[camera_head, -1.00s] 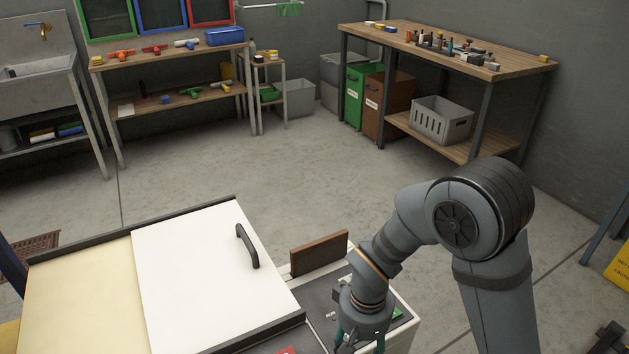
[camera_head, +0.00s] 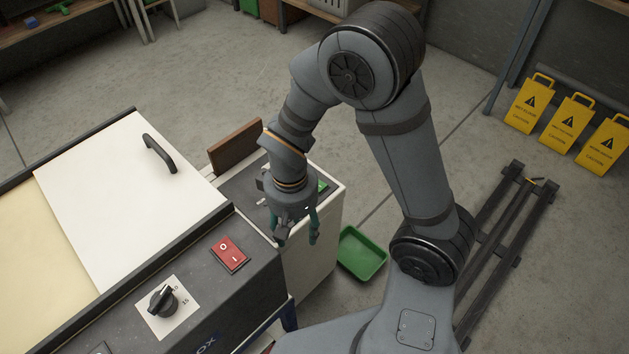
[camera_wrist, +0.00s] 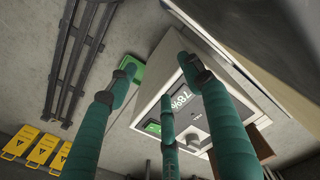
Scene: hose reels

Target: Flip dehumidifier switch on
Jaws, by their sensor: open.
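The dehumidifier appears to be the white cabinet (camera_head: 318,245) with a dark top panel, right of a larger chest in the head view. A green switch (camera_head: 322,186) is on its panel, partly beside my arm. In the wrist view the cabinet (camera_wrist: 150,105) shows a "78%" display (camera_wrist: 181,98), a knob (camera_wrist: 192,138) and the green switch (camera_wrist: 153,128). Whether the switch is on or off is too small to tell. My gripper (camera_head: 297,238) is open and empty, its teal fingers pointing down at the cabinet's near side. It also shows in the wrist view (camera_wrist: 160,78).
The neighbouring chest has a red rocker switch (camera_head: 230,253) and a black dial (camera_head: 163,301). A brown board (camera_head: 235,146) stands behind the panel. A green tray (camera_head: 362,253) lies on the floor to the right. Yellow caution signs (camera_head: 567,124) stand farther right.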

